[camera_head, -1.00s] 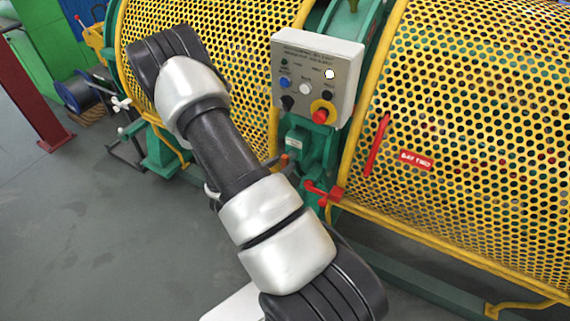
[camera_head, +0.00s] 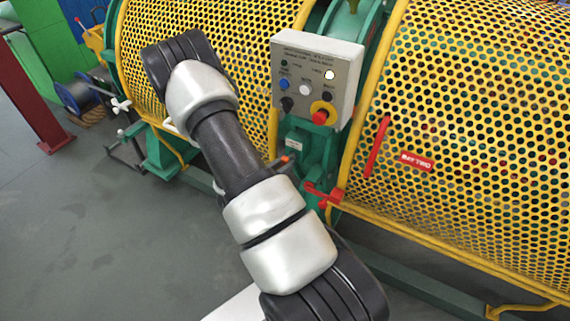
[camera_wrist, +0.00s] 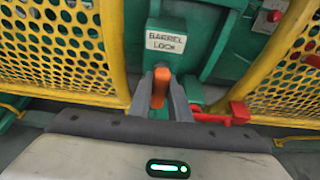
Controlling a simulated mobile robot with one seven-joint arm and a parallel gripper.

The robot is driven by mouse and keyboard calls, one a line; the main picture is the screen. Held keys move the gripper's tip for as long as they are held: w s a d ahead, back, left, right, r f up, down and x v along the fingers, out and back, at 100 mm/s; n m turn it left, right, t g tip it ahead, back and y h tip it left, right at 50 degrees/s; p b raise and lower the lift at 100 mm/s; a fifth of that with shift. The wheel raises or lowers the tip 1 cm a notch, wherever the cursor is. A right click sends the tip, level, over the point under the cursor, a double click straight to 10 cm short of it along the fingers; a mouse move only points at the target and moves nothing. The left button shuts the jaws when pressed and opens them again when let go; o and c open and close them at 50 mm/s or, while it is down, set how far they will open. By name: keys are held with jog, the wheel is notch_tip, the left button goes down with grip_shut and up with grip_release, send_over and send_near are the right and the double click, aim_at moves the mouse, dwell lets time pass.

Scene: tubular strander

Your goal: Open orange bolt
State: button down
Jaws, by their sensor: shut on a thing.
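The orange bolt handle (camera_wrist: 160,88) stands below a "BARREL LOCK" label (camera_wrist: 166,42) in the wrist view. My gripper (camera_wrist: 161,98) is shut on it, with one grey finger on each side. In the head view the orange bolt (camera_head: 285,159) shows as a small orange tip just past my arm. My arm hides the gripper there.
A red latch (camera_head: 322,194) sits close to the right of the bolt; it also shows in the wrist view (camera_wrist: 228,115). A grey control box (camera_head: 317,75) hangs above. Yellow mesh guards (camera_head: 470,120) stand on both sides. Grey floor (camera_head: 80,220) is clear at left.

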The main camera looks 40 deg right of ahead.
jog(key=a, duration=0.1)
jog(key=s+a, duration=0.1)
jog(key=a, duration=0.2)
jog(key=shift+s, duration=0.25)
jog(key=c, duration=1.6)
grip_release()
jog(key=shift+d, duration=0.15)
jog(key=shift+c, duration=0.2)
jog(key=p+v, duration=0.2)
jog(key=v, duration=1.5)
jog(key=shift+s, duration=0.2)
jog(key=shift+r, duration=0.25)
